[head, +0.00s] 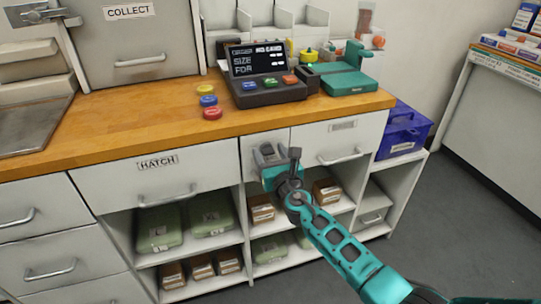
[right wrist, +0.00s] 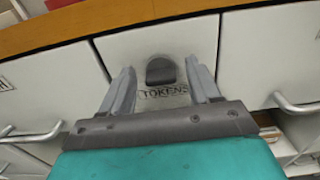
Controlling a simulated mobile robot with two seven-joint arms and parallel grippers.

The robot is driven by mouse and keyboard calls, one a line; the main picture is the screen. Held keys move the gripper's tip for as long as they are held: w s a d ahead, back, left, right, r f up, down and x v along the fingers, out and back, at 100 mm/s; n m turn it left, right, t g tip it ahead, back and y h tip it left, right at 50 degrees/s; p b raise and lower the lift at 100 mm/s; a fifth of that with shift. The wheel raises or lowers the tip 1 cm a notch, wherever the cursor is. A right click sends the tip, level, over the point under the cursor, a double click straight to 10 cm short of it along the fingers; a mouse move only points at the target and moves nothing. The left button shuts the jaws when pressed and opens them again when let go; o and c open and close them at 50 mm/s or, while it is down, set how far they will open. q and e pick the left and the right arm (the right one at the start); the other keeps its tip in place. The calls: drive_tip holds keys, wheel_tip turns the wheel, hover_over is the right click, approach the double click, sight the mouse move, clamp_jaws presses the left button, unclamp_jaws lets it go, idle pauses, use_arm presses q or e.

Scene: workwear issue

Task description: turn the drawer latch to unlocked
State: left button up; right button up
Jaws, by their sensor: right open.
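The drawer latch (right wrist: 160,71) is a small dark knob on the pale front of a narrow drawer (right wrist: 185,30), above the word TOKENS. In the head view this drawer (head: 250,145) is under the wooden counter's front edge, and my gripper partly covers it. My right gripper (head: 279,156) is in front of the drawer with its jaws open. In the right wrist view its two grey fingers (right wrist: 160,72) stand on either side of the latch, with gaps at both sides. I cannot tell whether the latch is at locked or unlocked. My left gripper is not in view.
A wide drawer labelled HATCH (head: 110,185) is to the left, and another drawer with a bar handle (head: 340,159) is to the right. Open shelves below hold green packs (head: 160,230) and brown boxes (head: 262,208). A console (head: 265,88) and coloured discs (head: 208,100) are on the counter.

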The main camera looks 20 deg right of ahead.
drive_tip(key=c, duration=1)
drive_tip(key=shift+c, duration=0.2)
